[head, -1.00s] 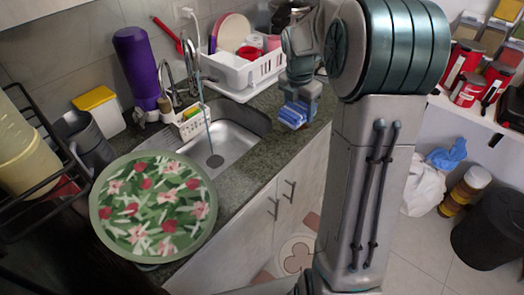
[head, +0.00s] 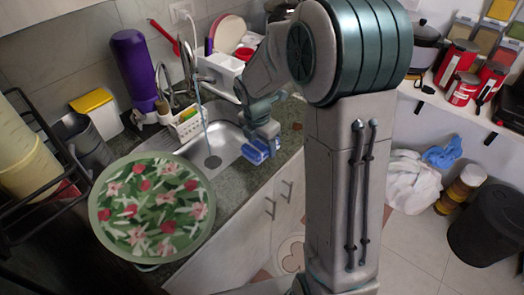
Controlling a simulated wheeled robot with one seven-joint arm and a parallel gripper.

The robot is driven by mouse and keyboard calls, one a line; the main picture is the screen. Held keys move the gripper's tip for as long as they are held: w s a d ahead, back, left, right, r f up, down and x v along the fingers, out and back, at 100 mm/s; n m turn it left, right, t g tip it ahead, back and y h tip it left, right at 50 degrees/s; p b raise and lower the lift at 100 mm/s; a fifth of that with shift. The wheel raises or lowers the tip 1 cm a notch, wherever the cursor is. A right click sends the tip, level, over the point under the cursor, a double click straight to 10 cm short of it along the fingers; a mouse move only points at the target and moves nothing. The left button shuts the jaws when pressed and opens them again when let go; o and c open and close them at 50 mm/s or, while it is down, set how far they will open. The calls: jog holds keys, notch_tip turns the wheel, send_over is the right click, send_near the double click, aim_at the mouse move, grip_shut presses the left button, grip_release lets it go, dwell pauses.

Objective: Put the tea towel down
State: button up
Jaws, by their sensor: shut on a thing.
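My gripper (head: 265,139) is shut on a small blue thing (head: 257,151), which I take to be the tea towel. The towel is bunched and small in the head view, and its far side is hidden by the fingers. My gripper holds it in the air in front of the sink's right end, near the counter's front edge. I cannot tell its exact height above the counter.
The sink (head: 215,150) lies left of my gripper, with a tap (head: 190,65) behind it. A white dish rack (head: 222,70) stands behind. A round floral tray (head: 152,208) covers the front left counter. Some granite counter (head: 230,188) is bare.

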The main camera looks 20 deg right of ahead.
notch_tip(320, 180, down, 2)
jog(key=shift+s+f, duration=0.1)
jog(key=shift+f, duration=0.05)
jog(key=shift+f+p, duration=0.5)
jog(key=shift+f, duration=0.1)
jog(key=shift+f, duration=0.2)
jog(key=shift+f+b, duration=0.25)
jog(key=shift+b, duration=0.05)
jog(key=o, duration=1.3)
jog(key=shift+r, duration=0.15)
